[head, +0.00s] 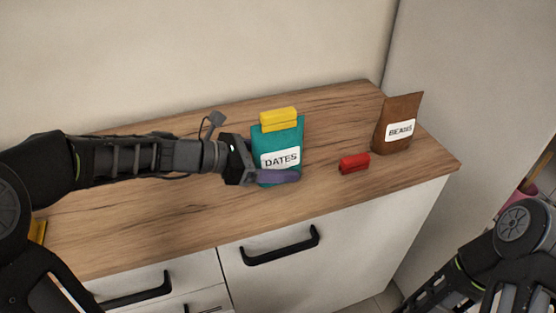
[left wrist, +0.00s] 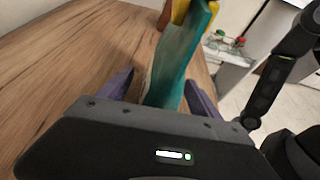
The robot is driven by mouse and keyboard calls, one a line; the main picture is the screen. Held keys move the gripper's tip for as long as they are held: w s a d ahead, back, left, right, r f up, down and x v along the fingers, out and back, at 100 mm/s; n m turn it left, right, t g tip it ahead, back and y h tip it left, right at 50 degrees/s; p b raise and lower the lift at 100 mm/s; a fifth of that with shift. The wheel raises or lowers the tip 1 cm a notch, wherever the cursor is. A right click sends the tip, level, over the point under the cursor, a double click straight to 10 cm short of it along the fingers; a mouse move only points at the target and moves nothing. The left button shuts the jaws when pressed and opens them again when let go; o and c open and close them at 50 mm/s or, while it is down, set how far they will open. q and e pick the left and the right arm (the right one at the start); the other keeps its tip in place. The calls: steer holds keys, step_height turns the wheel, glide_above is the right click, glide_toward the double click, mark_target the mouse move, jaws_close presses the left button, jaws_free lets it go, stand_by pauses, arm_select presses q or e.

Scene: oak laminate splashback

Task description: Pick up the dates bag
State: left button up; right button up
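The teal dates bag (head: 287,143) stands upright on the wooden counter, with a yellow clip (head: 279,119) across its top. My left gripper (head: 272,172) reaches it from the left, low down. One purple finger passes in front of the bag; the other is hidden behind it in the head view. In the left wrist view the bag (left wrist: 172,72) stands between the two open fingers of the gripper (left wrist: 160,90). A gap shows between the bag and the left finger; the right finger is close to the bag, and I cannot tell whether it touches.
A red clip (head: 354,163) lies on the counter (head: 190,225) right of the bag. A brown beans bag (head: 396,125) stands near the counter's right end. A yellow object (head: 37,231) shows partly at the left edge. The wall is behind the counter.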

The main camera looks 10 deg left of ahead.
arm_select(q)
jaws_close()
stand_by(0.6)
steer(key=shift+r, duration=0.1)
